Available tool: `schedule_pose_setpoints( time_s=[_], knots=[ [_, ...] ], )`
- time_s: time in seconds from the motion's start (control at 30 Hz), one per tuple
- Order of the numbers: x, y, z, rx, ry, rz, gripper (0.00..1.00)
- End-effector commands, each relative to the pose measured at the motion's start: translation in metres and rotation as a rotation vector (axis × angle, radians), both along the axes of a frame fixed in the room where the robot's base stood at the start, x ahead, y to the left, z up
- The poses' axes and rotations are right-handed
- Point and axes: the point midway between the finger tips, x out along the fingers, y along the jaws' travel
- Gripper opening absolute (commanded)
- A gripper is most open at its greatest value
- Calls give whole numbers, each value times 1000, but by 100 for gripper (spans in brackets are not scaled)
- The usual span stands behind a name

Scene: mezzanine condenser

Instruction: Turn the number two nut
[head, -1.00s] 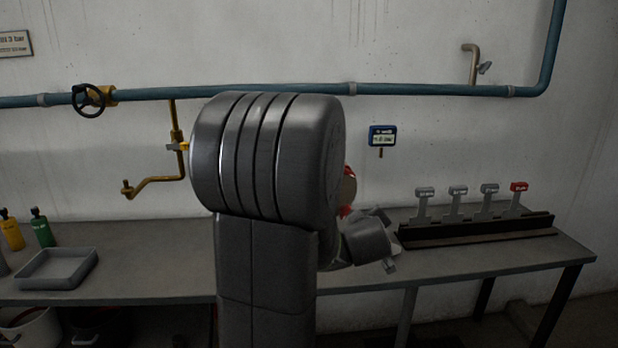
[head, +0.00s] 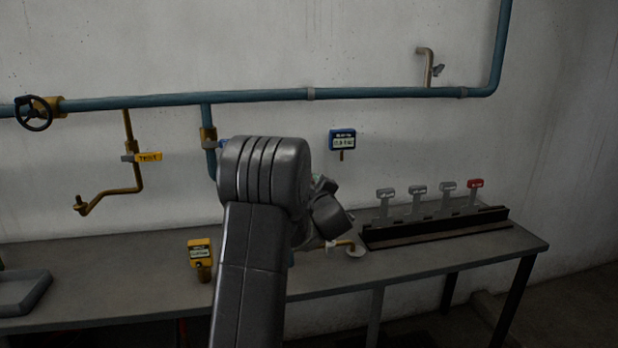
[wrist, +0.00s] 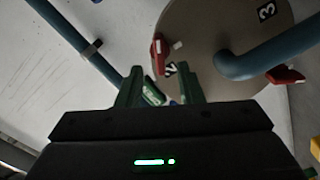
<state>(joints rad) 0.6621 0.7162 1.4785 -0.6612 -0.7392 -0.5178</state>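In the wrist view a round tan-grey flange (wrist: 205,25) fills the upper middle and right, with a blue pipe (wrist: 265,55) joining its face. A label 3 (wrist: 266,11) is near its upper right edge. A red piece (wrist: 158,55) sits at its left edge, beside a black-and-white label (wrist: 170,69) that I cannot read surely. Another red piece (wrist: 285,76) is at the right edge. I cannot tell which is the number two nut. My gripper (wrist: 162,75) is open, its fingers apart below the left red piece; contact cannot be told. In the head view my arm hides the flange.
A bench (head: 120,270) runs along the wall, with a yellow gauge (head: 200,255) and a rack of levers (head: 440,228) on it. A blue pipe (head: 380,93) crosses the wall above. A blue gauge (head: 342,140) hangs on the wall. A grey tray (head: 22,292) is at the left.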

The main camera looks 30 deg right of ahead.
Motion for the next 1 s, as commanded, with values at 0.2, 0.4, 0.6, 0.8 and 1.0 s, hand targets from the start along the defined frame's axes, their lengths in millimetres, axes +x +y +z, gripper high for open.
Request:
schedule_pose_setpoints(
  time_s=[0.2,0.4,0.6,0.8,1.0],
  knots=[
    [34,-8,1,1,-1,1,34],
    [46,-11,0,2,0,-1,34],
    [47,-11,0,1,0,-1,34],
    [47,-11,0,1,0,-1,12],
    [47,-11,0,2,0,0,0]
  ],
)
